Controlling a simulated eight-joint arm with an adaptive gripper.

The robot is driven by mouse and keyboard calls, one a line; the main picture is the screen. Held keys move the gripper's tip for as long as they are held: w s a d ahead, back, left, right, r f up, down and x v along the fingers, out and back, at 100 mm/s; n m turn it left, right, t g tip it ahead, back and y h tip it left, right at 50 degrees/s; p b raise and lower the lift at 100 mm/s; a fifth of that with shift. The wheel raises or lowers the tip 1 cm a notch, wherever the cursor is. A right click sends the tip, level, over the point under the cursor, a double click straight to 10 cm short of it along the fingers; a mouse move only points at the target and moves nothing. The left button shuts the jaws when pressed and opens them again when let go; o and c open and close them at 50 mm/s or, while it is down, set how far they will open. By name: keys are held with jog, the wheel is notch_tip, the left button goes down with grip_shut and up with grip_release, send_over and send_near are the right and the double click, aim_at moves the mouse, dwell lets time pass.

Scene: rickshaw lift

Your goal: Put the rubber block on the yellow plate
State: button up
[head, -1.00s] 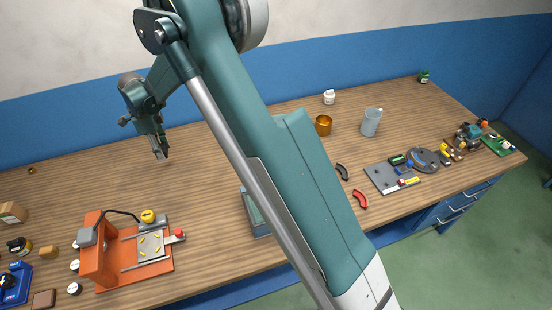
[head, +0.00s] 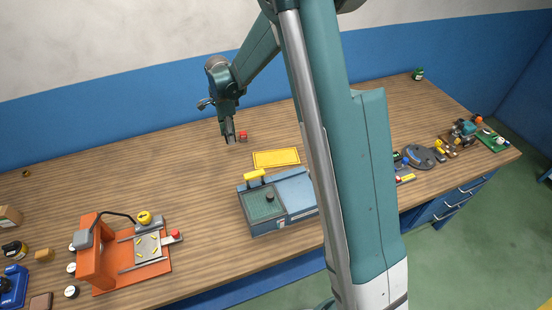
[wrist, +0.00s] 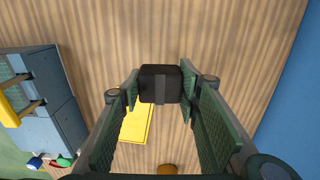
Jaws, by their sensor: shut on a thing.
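The rubber block (wrist: 160,84) is a black block between my fingertips in the wrist view. My gripper (wrist: 161,90) is shut on it, with a finger touching each side. In the head view my gripper (head: 230,140) hangs, pointing down, to the left of the yellow plate. The block is hard to make out there. The yellow plate (head: 276,158) lies flat on the wooden bench and its top is bare. In the wrist view the plate (wrist: 135,125) shows below the block, partly behind the left finger.
A blue-grey box (head: 290,198) with a green top and yellow handle stands in front of the plate. An orange fixture (head: 98,250) stands at the left. Open bench (head: 150,180) lies between.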

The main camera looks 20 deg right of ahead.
send_over(276, 158)
jog(key=shift+f, duration=0.1)
dwell(0.4)
jog(key=shift+f, duration=3)
jog(key=shift+f, duration=1.85)
jog(key=shift+f+b, duration=0.15)
jog(key=shift+b, duration=0.2)
jog(key=o, duration=0.5)
jog(key=shift+c, duration=0.2)
jog(key=o, duration=0.5)
jog(key=shift+c, duration=0.2)
